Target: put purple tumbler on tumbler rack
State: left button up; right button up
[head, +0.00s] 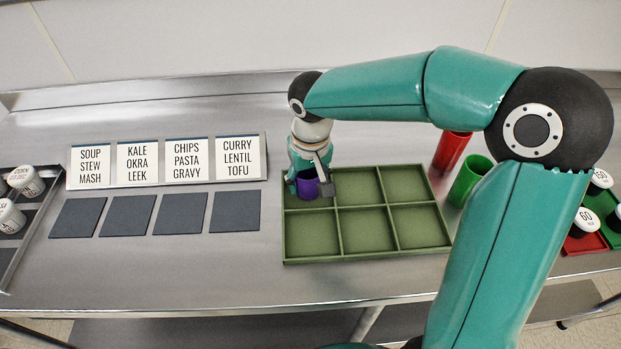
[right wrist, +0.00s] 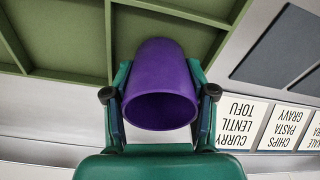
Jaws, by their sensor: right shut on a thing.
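The purple tumbler (head: 307,184) is at the back left compartment of the green tumbler rack (head: 369,255), which has two rows of compartments. My right gripper (head: 318,178) is shut on the tumbler. In the right wrist view the tumbler (right wrist: 160,90) sits between the two fingers of my right gripper (right wrist: 160,98), its open mouth toward the camera. The rack (right wrist: 88,84) shows behind it. I cannot tell whether the tumbler's base touches the rack floor. The other compartments look empty. My left gripper is not in view.
A red tumbler (head: 451,148) and a green tumbler (head: 469,180) stand right of the rack, close to my right arm. Label cards (head: 240,158) and dark mats (head: 235,211) lie to the left. White-lidded containers (head: 583,221) are at far right, others (head: 27,181) at far left.

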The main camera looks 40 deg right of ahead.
jog(key=shift+f, duration=0.2)
jog(key=o, duration=1.2)
jog(key=shift+c, duration=0.2)
notch_tip(320, 180, up, 12)
jog(key=s, duration=0.1)
jog(key=shift+s+a+p, duration=0.2)
jog(key=shift+s+p, duration=0.05)
jog(key=shift+p, duration=0.1)
jog(key=shift+r, duration=0.1)
